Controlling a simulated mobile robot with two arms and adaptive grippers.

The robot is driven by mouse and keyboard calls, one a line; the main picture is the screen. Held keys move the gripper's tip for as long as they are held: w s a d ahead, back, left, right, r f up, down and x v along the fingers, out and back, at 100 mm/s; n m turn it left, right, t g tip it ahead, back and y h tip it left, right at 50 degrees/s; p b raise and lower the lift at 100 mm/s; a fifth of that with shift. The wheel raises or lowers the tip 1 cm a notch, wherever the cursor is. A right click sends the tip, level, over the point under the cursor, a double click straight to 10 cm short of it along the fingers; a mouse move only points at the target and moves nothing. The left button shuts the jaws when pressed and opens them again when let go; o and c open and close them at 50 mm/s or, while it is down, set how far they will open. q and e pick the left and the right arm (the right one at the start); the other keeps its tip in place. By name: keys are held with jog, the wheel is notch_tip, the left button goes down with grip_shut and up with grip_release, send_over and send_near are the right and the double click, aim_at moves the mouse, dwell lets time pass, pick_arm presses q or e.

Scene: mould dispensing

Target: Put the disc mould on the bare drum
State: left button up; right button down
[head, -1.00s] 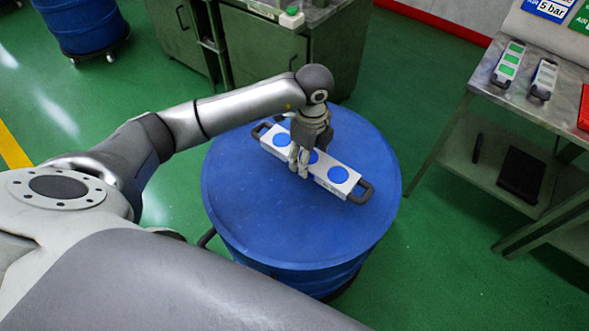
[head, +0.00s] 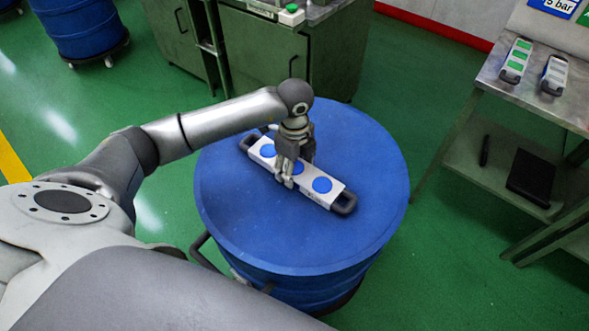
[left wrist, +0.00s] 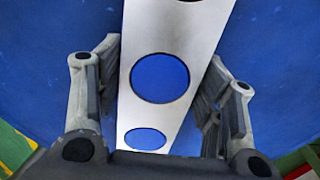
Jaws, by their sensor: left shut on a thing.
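The disc mould (head: 322,186) is a long white bar with round blue spots along its top and a dark loop handle at each end. It lies across the top of the blue drum (head: 300,235), slanting from upper left to lower right. Whether it touches the lid or hangs just above it I cannot tell. My left gripper (head: 290,172) points down and is shut on the middle of the mould. In the left wrist view the white mould (left wrist: 155,110) runs between the two fingers, with blue drum lid on both sides. My right gripper is not in view.
A metal table (head: 490,82) at the right holds a mould with green windows (head: 515,62) and one with grey windows (head: 553,76). Green cabinets (head: 260,50) stand behind the drum. Another blue drum (head: 82,28) is at the upper left. The lid around the mould is clear.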

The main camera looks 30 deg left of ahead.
pick_arm(q)
jog(key=shift+r, duration=0.15)
jog(key=o, duration=1.7)
notch_tip(320, 180, up, 12)
jog(key=shift+r, duration=0.1)
